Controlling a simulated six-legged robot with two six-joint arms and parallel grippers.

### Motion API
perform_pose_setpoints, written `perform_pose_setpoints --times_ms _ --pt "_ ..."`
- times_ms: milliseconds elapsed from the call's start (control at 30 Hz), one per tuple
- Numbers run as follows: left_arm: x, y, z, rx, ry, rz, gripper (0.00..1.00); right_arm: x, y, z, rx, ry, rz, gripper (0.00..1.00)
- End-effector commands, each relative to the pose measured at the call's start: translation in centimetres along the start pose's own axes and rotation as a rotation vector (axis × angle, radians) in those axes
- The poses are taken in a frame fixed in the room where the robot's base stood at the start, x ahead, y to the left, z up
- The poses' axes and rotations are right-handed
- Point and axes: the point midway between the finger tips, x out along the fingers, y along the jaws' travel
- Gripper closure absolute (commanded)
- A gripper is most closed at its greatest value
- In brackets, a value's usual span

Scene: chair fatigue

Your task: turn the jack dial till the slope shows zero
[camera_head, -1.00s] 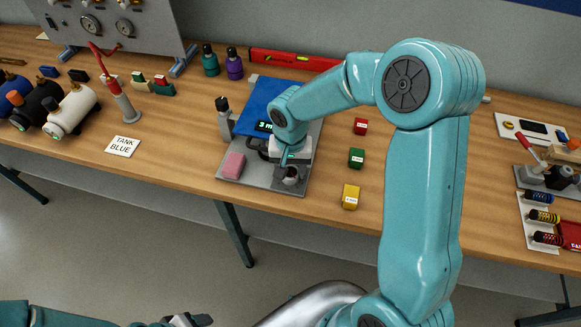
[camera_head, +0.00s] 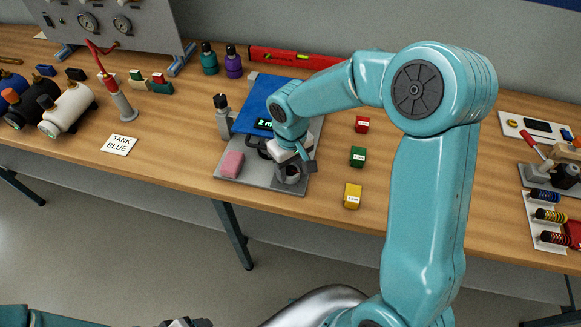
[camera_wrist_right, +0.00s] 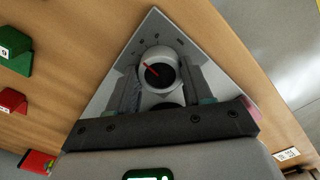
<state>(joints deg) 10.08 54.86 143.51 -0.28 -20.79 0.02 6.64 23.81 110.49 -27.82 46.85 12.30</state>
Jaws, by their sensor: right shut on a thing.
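The jack dial (camera_head: 289,178) is a grey round knob at the front right corner of a grey metal plate (camera_head: 258,181). In the right wrist view the dial (camera_wrist_right: 157,74) has a dark face and a red pointer that slants to the upper left. My right gripper (camera_wrist_right: 157,83) is shut on the dial, one finger on each side. The slope readout (camera_head: 264,124) glows green and seems to start with 2; the rest is partly hidden by my arm. My left gripper (camera_head: 186,323) barely shows at the bottom edge; its jaws are cut off.
A pink block (camera_head: 232,163) and a black-topped post (camera_head: 222,115) are on the left of the plate, with a blue panel (camera_head: 265,98) behind. Red, green and yellow blocks (camera_head: 352,195) stand right of it. A red level (camera_head: 295,59) lies behind.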

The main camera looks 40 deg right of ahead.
Motion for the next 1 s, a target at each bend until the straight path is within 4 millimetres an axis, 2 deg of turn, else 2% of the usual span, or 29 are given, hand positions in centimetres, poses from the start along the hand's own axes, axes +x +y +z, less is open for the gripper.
perform_pose_setpoints --times_ms 600,1000 --pt "0.29 -0.11 -0.01 0.000 0.000 0.000 0.37 -0.18 0.08 -0.08 -0.573 0.003 0.002 0.80" --pt "0.11 -0.04 0.00 0.000 0.000 0.000 0.37 -0.21 0.11 -0.13 -0.821 0.004 0.003 0.80"
